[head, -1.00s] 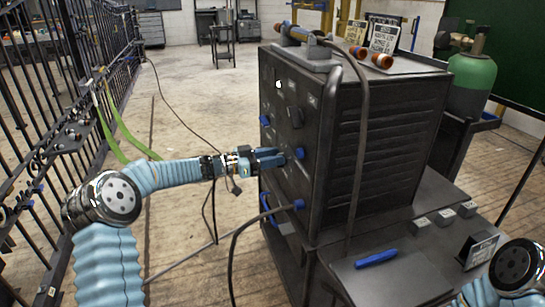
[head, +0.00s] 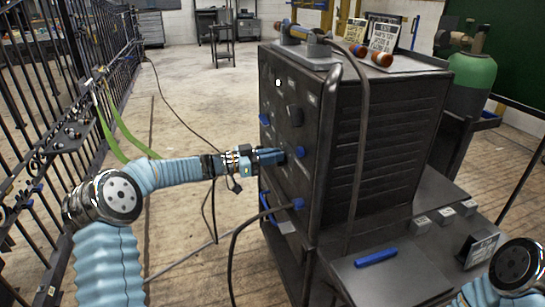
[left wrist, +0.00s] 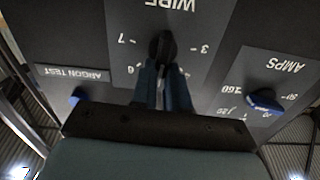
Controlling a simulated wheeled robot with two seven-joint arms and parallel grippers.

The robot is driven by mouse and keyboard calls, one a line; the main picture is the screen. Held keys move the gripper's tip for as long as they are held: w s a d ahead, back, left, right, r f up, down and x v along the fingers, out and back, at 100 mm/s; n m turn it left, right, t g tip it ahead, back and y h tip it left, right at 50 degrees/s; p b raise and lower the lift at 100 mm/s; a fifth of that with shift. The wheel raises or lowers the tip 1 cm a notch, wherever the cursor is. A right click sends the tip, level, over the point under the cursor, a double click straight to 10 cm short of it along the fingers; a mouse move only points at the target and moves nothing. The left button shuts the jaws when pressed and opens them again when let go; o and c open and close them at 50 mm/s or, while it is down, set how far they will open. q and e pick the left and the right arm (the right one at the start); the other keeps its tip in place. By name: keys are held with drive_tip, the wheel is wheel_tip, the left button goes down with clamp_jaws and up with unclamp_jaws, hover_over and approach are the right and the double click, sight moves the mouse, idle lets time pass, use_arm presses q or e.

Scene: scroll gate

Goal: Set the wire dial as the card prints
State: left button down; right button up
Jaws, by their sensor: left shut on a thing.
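The wire dial (left wrist: 163,44) is a black knob under the label WIRE on the dark front panel of the welding machine (head: 385,140). The panel print is upside down in the left wrist view, with 7 to the left of the dial and 3 to its right. My left gripper (head: 283,156) is at the panel, and its fingers (left wrist: 166,72) are shut on the dial. The fingers hide part of the dial and scale. Printed cards (head: 384,38) stand on top of the machine, too small to read. My right gripper is out of view.
A blue AMPS knob (left wrist: 265,99) and a blue ARGON TEST knob (left wrist: 77,95) flank the dial. A dark cable (head: 362,130) hangs down the machine. A blue bar (head: 376,257) and another card (head: 482,250) are on the cart. A black gate (head: 75,110) stands left.

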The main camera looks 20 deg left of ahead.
use_arm(q)
drive_tip(key=m+b, duration=0.1)
drive_tip(key=m, duration=0.1)
drive_tip(key=m+b, duration=0.2)
drive_tip(key=m, duration=0.1)
drive_tip(key=shift+s+d+f+m+b, duration=0.25)
drive_tip(key=shift+s+f+m+b, duration=0.05)
drive_tip(key=shift+s, duration=0.05)
drive_tip(key=m+b, duration=0.2)
drive_tip(key=m, duration=0.1)
drive_tip(key=m+b, duration=0.1)
drive_tip(key=shift+s+d+f+m, duration=0.15)
drive_tip(key=shift+s+f+m, duration=0.05)
drive_tip(key=shift+f+m, duration=0.1)
drive_tip(key=m+b, duration=0.2)
drive_tip(key=f+m+b, duration=0.1)
drive_tip(key=m+b, duration=0.2)
drive_tip(key=shift+s+d, duration=0.1)
drive_tip(key=shift+s, duration=0.05)
drive_tip(key=m+b, duration=0.2)
drive_tip(key=m, duration=0.1)
drive_tip(key=shift+m+b, duration=0.5)
drive_tip(key=shift+m, duration=0.1)
drive_tip(key=c, duration=1.1)
unclamp_jaws()
